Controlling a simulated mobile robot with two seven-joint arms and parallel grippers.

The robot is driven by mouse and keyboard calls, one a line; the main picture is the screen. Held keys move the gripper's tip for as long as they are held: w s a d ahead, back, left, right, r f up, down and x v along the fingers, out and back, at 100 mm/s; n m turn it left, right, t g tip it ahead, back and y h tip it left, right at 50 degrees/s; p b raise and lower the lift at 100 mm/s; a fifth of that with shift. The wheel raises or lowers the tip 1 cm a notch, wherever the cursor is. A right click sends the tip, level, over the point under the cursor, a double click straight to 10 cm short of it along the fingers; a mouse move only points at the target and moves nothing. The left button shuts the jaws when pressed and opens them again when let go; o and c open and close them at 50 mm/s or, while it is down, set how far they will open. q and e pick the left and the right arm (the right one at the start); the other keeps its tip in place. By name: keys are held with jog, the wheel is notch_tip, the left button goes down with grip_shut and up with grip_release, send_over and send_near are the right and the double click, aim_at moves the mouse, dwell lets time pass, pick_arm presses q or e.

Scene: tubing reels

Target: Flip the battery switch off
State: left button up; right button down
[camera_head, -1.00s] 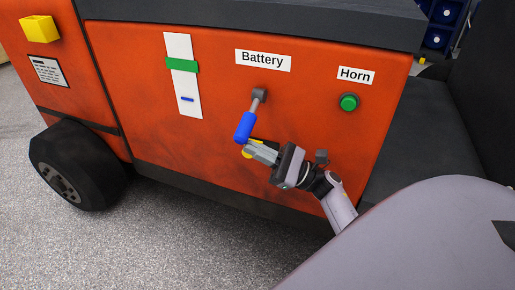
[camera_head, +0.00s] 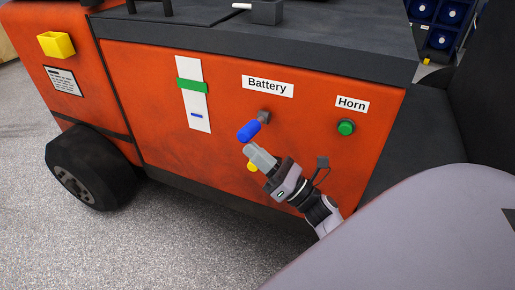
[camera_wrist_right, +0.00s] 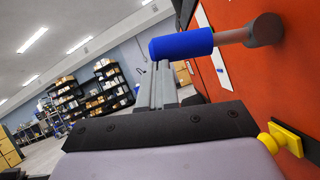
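The battery switch is a lever with a blue handle (camera_head: 249,131) on a grey pivot (camera_head: 264,116), below the white Battery label (camera_head: 267,86) on the orange panel. Its handle now sticks out from the panel toward the left and slightly down. In the right wrist view the blue handle (camera_wrist_right: 181,45) lies across the tips of my fingers. My right gripper (camera_head: 257,153) is just below the handle with its fingers together and nothing between them. They are very close to the handle; I cannot tell whether they touch it. My left gripper is not in view.
A green Horn button (camera_head: 346,127) is to the right. A yellow part (camera_wrist_right: 286,138) on the panel is partly hidden behind my gripper in the head view. A white strip with a green slider (camera_head: 193,86) is to the left. Open floor lies in front of the vehicle.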

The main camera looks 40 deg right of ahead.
aim_at(249, 134)
notch_tip(249, 134, up, 3)
jog(key=m+h+p, duration=0.1)
jog(key=m+p, duration=0.1)
jog(key=m, duration=0.1)
jog(key=shift+f+h, duration=0.2)
jog(key=shift+h, duration=0.2)
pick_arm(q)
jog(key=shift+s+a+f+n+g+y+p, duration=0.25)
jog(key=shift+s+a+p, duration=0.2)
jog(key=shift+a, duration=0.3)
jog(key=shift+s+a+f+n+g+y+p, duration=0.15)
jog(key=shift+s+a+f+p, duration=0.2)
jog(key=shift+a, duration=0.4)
pick_arm(e)
jog(key=shift+w+r+m+h, duration=0.1)
jog(key=shift+r+m+h, duration=0.25)
jog(key=shift+m+h, duration=0.35)
jog(key=shift+d+r+t, duration=0.1)
jog(key=shift+t, duration=0.2)
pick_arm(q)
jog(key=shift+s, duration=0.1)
